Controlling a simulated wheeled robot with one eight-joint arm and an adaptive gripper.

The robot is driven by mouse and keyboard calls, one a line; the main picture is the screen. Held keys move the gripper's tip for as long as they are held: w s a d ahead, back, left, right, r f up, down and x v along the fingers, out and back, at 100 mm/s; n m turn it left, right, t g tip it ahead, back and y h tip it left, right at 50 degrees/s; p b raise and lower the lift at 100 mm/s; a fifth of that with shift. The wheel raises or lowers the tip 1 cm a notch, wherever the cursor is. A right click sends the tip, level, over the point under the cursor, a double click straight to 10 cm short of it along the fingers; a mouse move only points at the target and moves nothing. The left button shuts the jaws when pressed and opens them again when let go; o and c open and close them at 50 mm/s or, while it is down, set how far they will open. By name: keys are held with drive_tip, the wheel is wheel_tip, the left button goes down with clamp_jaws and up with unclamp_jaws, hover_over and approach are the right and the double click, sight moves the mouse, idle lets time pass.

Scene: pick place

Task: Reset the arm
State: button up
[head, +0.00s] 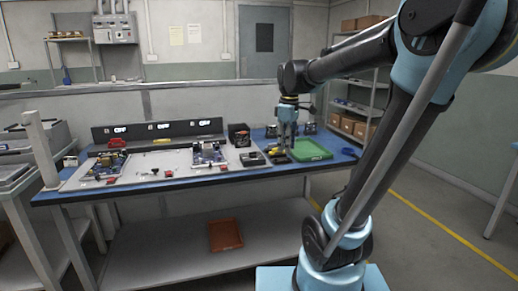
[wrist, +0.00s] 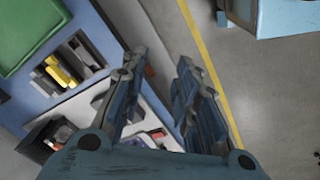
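My gripper (head: 287,143) points downward over the front right part of the blue workbench (head: 182,177) in the head view, near the green tray (head: 308,150). In the wrist view my gripper (wrist: 160,62) has its two dark fingers apart, with nothing held between them. The bench's front edge and grey floor show through the gap. The green tray also shows at the upper left of the wrist view (wrist: 27,28). The exact height of my fingertips above the bench is hard to tell.
A dark holder with yellow-handled tools (wrist: 62,72) lies beside the tray. Circuit boards (head: 208,154) and small red parts sit further left on the bench. An orange bin (head: 226,235) rests on the lower shelf. Shelving with cardboard boxes (head: 352,126) stands behind.

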drive_tip(key=s+d+f+m, duration=0.4)
drive_tip(key=s+f+m, duration=0.2)
drive_tip(key=s+f, duration=0.2)
drive_tip(key=s+d+f+m+t, duration=0.1)
drive_tip(key=s+d+f+m, duration=0.4)
drive_tip(key=s+f, duration=0.4)
drive_tip(key=shift+s+f+m, duration=0.25)
drive_tip(key=shift+s+m, duration=0.45)
drive_tip(key=shift+s, duration=0.05)
drive_tip(key=shift+a, duration=0.1)
